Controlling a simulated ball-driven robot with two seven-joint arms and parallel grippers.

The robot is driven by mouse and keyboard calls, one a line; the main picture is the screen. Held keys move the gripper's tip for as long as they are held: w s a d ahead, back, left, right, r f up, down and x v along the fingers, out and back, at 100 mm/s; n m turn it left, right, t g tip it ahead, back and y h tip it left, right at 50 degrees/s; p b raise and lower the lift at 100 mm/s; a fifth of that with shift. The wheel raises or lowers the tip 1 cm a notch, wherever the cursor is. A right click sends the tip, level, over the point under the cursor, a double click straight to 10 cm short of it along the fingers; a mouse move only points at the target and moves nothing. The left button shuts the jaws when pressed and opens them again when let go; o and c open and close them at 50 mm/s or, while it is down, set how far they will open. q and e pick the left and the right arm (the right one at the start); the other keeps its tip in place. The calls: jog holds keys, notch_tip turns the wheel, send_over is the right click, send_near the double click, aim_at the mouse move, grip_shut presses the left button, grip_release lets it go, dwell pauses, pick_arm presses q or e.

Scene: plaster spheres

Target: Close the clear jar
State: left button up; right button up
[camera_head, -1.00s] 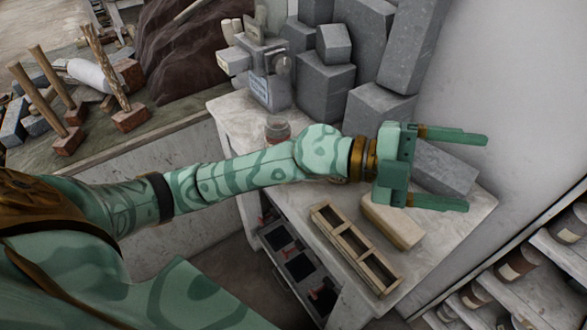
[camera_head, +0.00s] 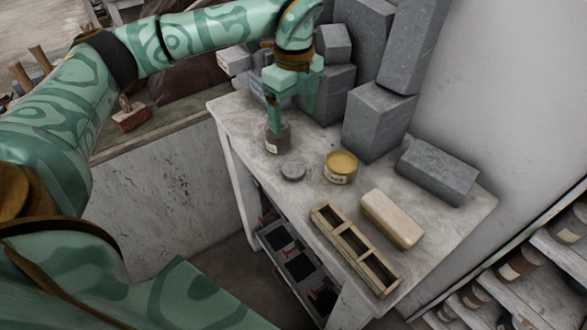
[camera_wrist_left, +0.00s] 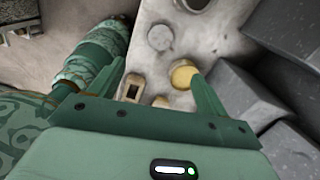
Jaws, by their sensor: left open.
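The clear jar (camera_head: 279,144) stands upright near the table's left edge, with a label on its side and dark contents. Its top is partly hidden by my left gripper (camera_head: 291,118). My left gripper is open and points down, one finger overlapping the jar in the head view; I cannot tell whether they touch. A grey round lid (camera_head: 293,171) lies flat on the table just in front of the jar. In the left wrist view the lid (camera_wrist_left: 160,37) lies beyond the open fingers (camera_wrist_left: 155,72), and the jar (camera_wrist_left: 194,4) is cut by the top edge.
A yellow-topped tin (camera_head: 341,167) stands right of the lid. A wooden divided box (camera_head: 357,248), a cream block (camera_head: 391,219) and a grey block (camera_head: 437,171) lie on the table (camera_head: 455,222). Stacked grey blocks (camera_head: 375,122) stand behind.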

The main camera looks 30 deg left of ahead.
pick_arm(q)
send_over(294, 169)
notch_tip(294, 169, down, 11)
jog(key=shift+s+f+b, duration=0.1)
jog(key=shift+b, duration=0.3)
notch_tip(294, 169, down, 5)
jog(key=shift+f, duration=0.1)
dwell(0.5)
jog(key=c, duration=1)
